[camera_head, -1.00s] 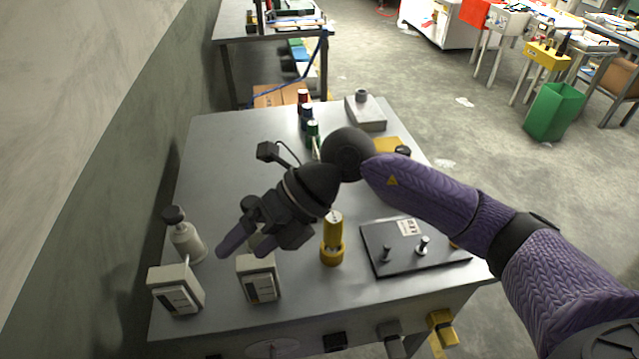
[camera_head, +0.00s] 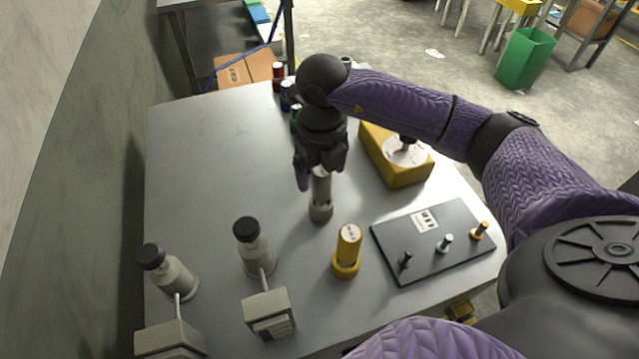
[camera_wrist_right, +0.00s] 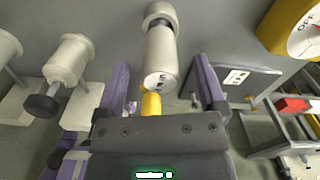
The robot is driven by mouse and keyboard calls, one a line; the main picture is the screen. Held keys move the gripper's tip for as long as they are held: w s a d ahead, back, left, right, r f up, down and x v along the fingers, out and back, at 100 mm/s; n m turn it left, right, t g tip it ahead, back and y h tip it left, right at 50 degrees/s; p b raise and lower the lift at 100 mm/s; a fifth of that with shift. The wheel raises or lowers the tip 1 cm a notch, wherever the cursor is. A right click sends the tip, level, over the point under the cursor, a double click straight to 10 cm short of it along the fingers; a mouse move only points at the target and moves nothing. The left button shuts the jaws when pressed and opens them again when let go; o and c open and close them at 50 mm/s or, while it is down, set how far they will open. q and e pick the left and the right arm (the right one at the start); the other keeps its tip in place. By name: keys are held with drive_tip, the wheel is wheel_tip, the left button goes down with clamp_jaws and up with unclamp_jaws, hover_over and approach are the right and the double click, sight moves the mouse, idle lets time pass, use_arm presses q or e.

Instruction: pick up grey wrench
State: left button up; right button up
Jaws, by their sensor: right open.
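The grey wrench appears to be the upright grey cylinder (camera_head: 320,205) with a wider base, standing on the grey table (camera_head: 215,160). My right gripper (camera_head: 319,178) is above it, pointing down, its fingers around the wrench's upper part in the head view. In the right wrist view the wrench (camera_wrist_right: 160,52), with a marked pale end, lies between the two open purple fingers (camera_wrist_right: 162,84). I cannot tell whether a finger touches it. A similar yellow wrench (camera_head: 347,250) stands nearer the front. My left gripper is out of view.
A black plate with pegs (camera_head: 440,240) lies at the right. A yellow box with a dial (camera_head: 395,165) stands behind it. Grey bottle-like devices (camera_head: 258,258) stand front left. Several coloured cylinders (camera_head: 278,78) stand at the back. The table's left middle is clear.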

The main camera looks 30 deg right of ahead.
sight(322, 192)
wheel_tip(322, 192, down, 3)
drive_tip(key=shift+s+f, duration=0.1)
drive_tip(key=shift+f, duration=0.1)
drive_tip(key=shift+r, duration=0.1)
clamp_jaws()
